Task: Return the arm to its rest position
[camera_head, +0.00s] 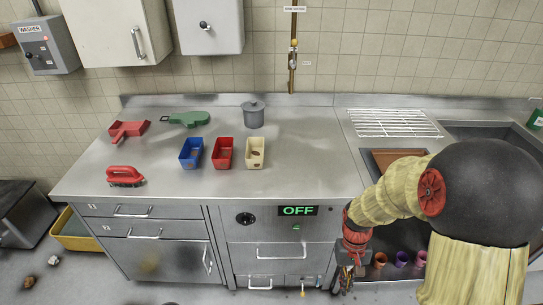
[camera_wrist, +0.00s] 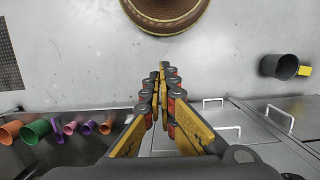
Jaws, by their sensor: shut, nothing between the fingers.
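My arm, in a cream sleeve with a dark rounded joint, is bent at the right of the head view. My gripper (camera_head: 347,277) hangs pointing down in front of the counter's cabinet face, to the right of the drawers. In the wrist view my gripper (camera_wrist: 162,80) has its yellow-and-dark fingers brought together at the tips, with nothing between them. The arm hides part of the counter and sink area behind it.
Several coloured cups (camera_head: 402,258) stand low beside my gripper. A dark cup (camera_wrist: 279,66) lies at right in the wrist view.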

